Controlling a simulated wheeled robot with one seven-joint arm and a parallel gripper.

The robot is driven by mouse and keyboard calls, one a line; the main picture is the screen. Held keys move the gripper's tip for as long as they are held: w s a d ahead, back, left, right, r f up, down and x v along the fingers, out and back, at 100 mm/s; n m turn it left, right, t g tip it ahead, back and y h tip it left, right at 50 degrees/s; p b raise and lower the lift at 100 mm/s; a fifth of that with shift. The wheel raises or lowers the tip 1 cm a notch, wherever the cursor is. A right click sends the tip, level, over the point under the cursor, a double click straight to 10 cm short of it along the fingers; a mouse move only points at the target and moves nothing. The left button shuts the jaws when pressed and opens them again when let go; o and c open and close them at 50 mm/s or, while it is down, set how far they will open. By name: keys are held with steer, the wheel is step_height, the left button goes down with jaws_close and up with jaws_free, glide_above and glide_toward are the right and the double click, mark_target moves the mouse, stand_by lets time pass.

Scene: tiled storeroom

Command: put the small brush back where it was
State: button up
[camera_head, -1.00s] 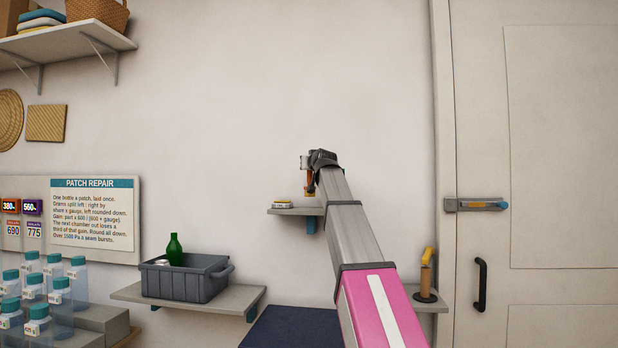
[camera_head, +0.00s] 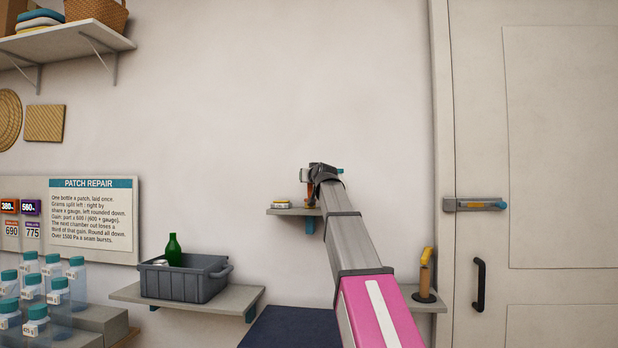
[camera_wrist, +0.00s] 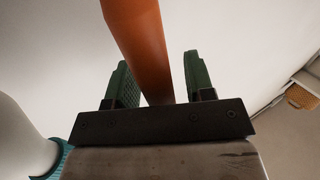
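The small brush has an orange handle (camera_head: 310,189) and stands at the right end of the small wall shelf (camera_head: 290,212). My gripper (camera_head: 322,173) is at the top of it and hides part of it. In the wrist view the orange handle (camera_wrist: 140,45) passes between the two green fingers of my gripper (camera_wrist: 160,75). A gap shows between the handle and the right finger, so the fingers look open around it. The brush's lower end is hidden in the wrist view and small in the head view.
A small round tin (camera_head: 281,204) sits left of the brush on the same shelf. A grey crate (camera_head: 185,282) with a green bottle (camera_head: 174,250) stands lower left. A tan upright item with a yellow top (camera_head: 426,272) stands lower right, beside the door (camera_head: 560,150).

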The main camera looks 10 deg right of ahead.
steer(key=shift+s+r, duration=0.1)
steer(key=shift+r, duration=0.1)
steer(key=s+d, duration=0.2)
steer(key=s, duration=0.9)
steer(key=shift+s, duration=0.35)
